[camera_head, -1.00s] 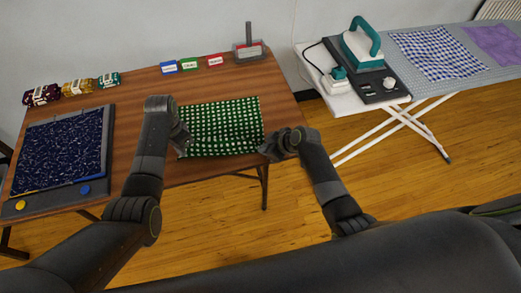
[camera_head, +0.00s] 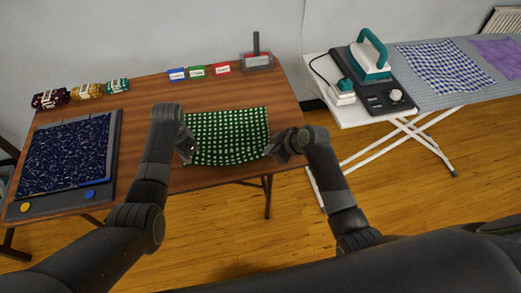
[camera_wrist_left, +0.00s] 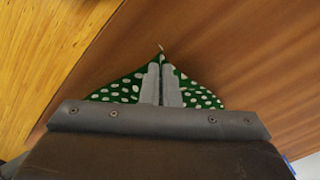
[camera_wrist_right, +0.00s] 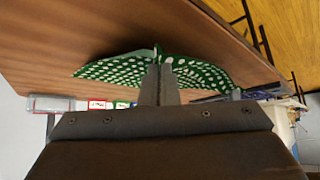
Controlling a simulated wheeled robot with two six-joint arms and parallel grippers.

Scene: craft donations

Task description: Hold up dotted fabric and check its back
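The green fabric with white dots (camera_head: 228,132) is stretched between my two grippers at the front of the table, its lower edge sagging in a curve. My left gripper (camera_head: 188,152) is shut on its near left corner; the left wrist view shows the dotted cloth (camera_wrist_left: 125,88) pinched between the fingers (camera_wrist_left: 162,82). My right gripper (camera_head: 274,150) is shut on its near right corner; the right wrist view shows the cloth (camera_wrist_right: 120,70) spreading from the fingertips (camera_wrist_right: 159,80). The dotted face shows in the head view; the underside is hidden there.
On the brown table (camera_head: 140,105) lie a dark blue patterned cloth on a grey board (camera_head: 110,150), several fabric bundles (camera_head: 88,91), blue, green and red labels (camera_head: 197,72) and a lint-roller-like tool (camera_head: 256,60). An ironing board (camera_head: 435,95) with an iron (camera_head: 372,58) stands right.

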